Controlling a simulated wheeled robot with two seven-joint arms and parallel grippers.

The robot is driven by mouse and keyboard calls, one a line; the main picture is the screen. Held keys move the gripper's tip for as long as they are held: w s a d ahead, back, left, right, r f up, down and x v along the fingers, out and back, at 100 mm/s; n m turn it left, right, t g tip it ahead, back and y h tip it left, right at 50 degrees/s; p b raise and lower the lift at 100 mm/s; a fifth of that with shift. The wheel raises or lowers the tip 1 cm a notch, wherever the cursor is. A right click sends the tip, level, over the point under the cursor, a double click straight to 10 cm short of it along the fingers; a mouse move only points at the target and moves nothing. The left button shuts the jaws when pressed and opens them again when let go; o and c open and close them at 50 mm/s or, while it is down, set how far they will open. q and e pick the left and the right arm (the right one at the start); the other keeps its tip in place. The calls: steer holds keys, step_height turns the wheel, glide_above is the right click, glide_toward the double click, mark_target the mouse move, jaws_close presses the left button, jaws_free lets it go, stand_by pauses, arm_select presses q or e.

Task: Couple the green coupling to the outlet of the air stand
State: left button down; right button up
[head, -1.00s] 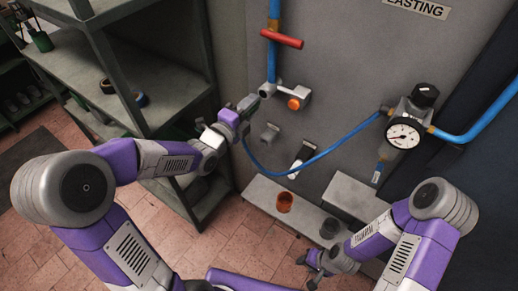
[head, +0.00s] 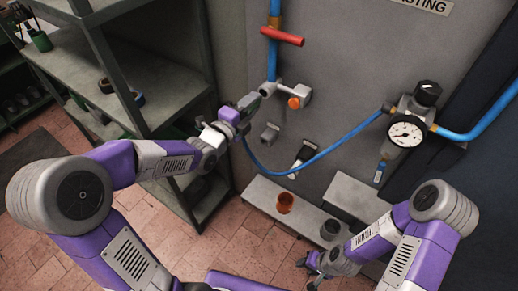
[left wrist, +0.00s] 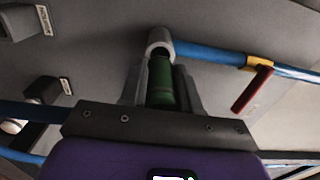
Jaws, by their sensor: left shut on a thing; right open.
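My left gripper (head: 254,99) is shut on the green coupling (left wrist: 160,82), which shows upright between the fingers in the left wrist view. The coupling's far end meets the grey round mouth of the outlet (left wrist: 159,40), at the end of the blue pipe. I cannot tell whether it is seated or only lined up. In the head view the outlet (head: 269,87) is just right of the gripper, below the red-handled valve (head: 283,36); the coupling is mostly hidden there. My right gripper (head: 312,270) is open and empty, low near the bench.
A blue hose (head: 318,157) sags from the left gripper to the regulator with its gauge (head: 406,131). An orange knob (head: 294,102) sits beside the outlet. A metal shelf (head: 160,110) stands close left.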

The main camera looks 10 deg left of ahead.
arm_select(q)
steer(key=shift+b+x, duration=0.85)
steer(key=shift+x, duration=0.5)
steer(key=c, duration=0.8)
jaws_free()
steer(key=shift+w, duration=0.1)
steer(key=shift+o, duration=0.3)
